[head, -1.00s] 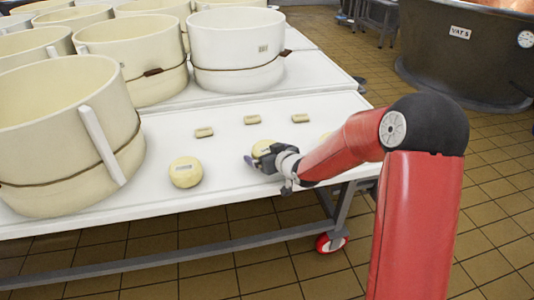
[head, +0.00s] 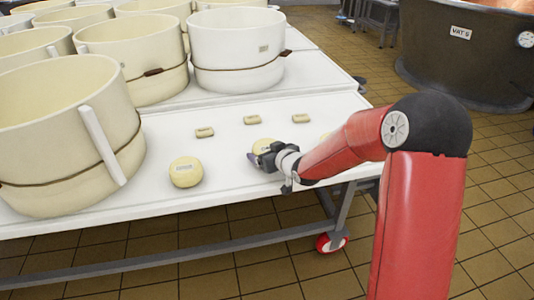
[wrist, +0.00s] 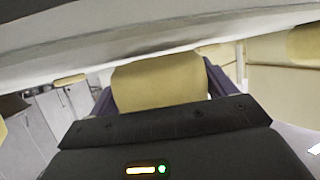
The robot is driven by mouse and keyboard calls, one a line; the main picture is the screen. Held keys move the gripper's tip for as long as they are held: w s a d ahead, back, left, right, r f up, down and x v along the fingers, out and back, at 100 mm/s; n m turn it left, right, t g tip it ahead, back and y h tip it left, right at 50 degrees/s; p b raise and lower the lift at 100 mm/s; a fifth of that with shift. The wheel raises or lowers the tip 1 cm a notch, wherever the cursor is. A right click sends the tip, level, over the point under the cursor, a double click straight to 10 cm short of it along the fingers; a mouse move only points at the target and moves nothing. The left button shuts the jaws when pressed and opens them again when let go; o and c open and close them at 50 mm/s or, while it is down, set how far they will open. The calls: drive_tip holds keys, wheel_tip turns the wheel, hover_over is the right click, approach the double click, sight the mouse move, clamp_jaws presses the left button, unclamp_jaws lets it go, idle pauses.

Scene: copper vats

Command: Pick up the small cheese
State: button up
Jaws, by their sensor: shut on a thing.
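A small pale yellow round cheese (head: 264,144) is at my gripper (head: 257,158), near the front of the white table; my gripper partly hides it in the head view. In the wrist view the cheese (wrist: 160,82) fills the space between the two purple fingers (wrist: 160,90), touching or nearly touching both. My gripper is shut on it. I cannot tell whether the cheese is clear of the tabletop. Another round cheese (head: 185,172) with a label sits apart to the left.
Three small bar-shaped pieces (head: 251,120) lie in a row behind. Another pale piece (head: 326,136) is mostly hidden by my arm. Large cream tubs (head: 236,45) stand at the left and back of the white table (head: 225,205). A dark vat (head: 465,60) stands back right.

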sight(268, 145)
wheel_tip(268, 145, up, 20)
drive_tip(key=p, duration=0.1)
drive_tip(key=shift+f, duration=0.2)
idle(0.3)
